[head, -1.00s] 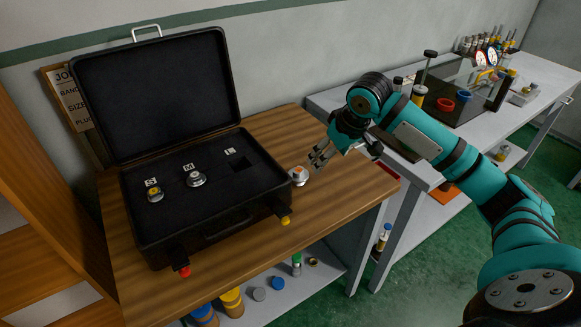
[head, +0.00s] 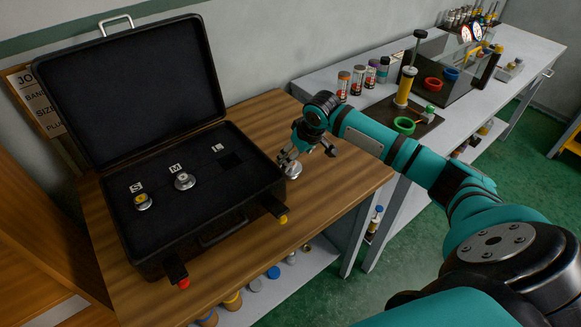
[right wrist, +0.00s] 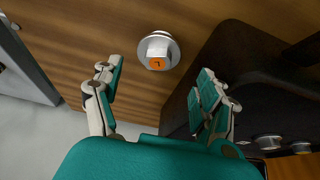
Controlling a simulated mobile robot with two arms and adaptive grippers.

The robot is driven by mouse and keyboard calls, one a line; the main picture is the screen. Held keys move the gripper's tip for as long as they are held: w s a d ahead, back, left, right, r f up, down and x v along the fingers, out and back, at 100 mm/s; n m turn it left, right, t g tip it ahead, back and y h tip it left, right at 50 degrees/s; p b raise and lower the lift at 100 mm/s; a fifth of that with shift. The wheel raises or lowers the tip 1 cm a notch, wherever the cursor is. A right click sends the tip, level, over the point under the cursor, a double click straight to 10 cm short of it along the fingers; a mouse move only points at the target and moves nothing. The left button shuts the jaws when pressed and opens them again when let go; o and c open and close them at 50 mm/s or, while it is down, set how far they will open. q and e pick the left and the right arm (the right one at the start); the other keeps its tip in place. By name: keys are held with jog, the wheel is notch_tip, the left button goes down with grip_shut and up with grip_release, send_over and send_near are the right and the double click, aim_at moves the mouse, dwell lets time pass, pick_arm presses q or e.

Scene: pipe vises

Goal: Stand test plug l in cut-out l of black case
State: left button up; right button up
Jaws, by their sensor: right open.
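The black case (head: 215,222) lies open on the wooden table. Its foam has places labelled S, M and L. The S and M places hold plugs, and cut-out L (head: 230,160) is an empty dark square. A metal plug with an orange top stands on the table just right of the case; I take it as test plug l (head: 293,171). It also shows in the right wrist view (right wrist: 158,50), upright and free. My right gripper (head: 287,158) is open and empty above and beside this plug; in the right wrist view its fingers (right wrist: 155,80) are apart, with the plug beyond their tips. My left gripper is out of view.
The S plug (head: 142,201) and M plug (head: 184,181) stand in the case. The raised lid (head: 135,90) rises behind it. A grey bench (head: 320,85) with bottles, rings and gauges is at the right.

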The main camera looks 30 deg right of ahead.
aim_at(291, 169)
jog(key=shift+w+f, duration=0.15)
jog(key=shift+f, duration=0.25)
jog(key=shift+w+f+p, duration=0.15)
jog(key=shift+f+p, duration=0.15)
jog(key=shift+p, duration=0.05)
jog(key=x, duration=0.3)
jog(key=shift+w+d+f+p, duration=0.1)
jog(key=shift+w+f+p, duration=0.2)
jog(key=shift+w+p, duration=0.1)
jog(key=shift+f, duration=0.3)
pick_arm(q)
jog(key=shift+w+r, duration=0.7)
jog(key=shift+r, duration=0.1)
pick_arm(e)
jog(key=shift+c, duration=0.3)
jog(key=shift+r, duration=0.1)
jog(key=c, duration=1.2)
